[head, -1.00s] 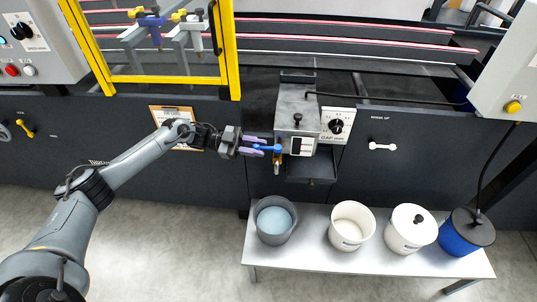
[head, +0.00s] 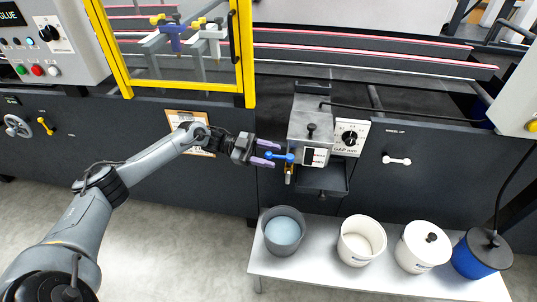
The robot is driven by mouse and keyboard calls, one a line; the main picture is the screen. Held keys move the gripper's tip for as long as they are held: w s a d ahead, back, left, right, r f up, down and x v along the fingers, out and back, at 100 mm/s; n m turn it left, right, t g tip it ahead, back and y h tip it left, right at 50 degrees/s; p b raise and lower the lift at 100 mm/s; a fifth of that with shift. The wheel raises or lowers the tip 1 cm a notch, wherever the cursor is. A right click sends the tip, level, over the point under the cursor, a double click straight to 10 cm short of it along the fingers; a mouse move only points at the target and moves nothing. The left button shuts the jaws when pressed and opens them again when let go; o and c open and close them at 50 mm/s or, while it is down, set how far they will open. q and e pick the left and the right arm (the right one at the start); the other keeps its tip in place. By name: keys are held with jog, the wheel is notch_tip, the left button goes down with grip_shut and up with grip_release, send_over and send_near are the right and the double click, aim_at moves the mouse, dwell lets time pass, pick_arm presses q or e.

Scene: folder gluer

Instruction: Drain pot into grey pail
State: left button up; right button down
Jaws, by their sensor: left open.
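The glue pot (head: 311,125) is a grey metal box with a black knob on top, mounted on the front of the machine. A drain valve with a blue lever (head: 280,157) and a brass spout (head: 289,174) is on its left side. The lever lies roughly level, pointing left. My left gripper (head: 270,153) is open, with its purple fingers at the lever's left end; I cannot tell whether they touch it. The grey pail (head: 270,243) stands on the bench below the spout and holds pale blue liquid or a blue inside. My right gripper is out of view.
A white bench (head: 325,275) also bears an open white bucket (head: 345,249), a lidded white bucket (head: 409,251) and a blue bucket (head: 466,262) with a dark lid. A black tray (head: 322,183) juts out under the pot. A yellow-framed guard (head: 249,85) stands upper left.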

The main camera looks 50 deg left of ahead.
pick_arm(q)
jog(key=v, duration=1.1)
jog(key=shift+d, duration=0.1)
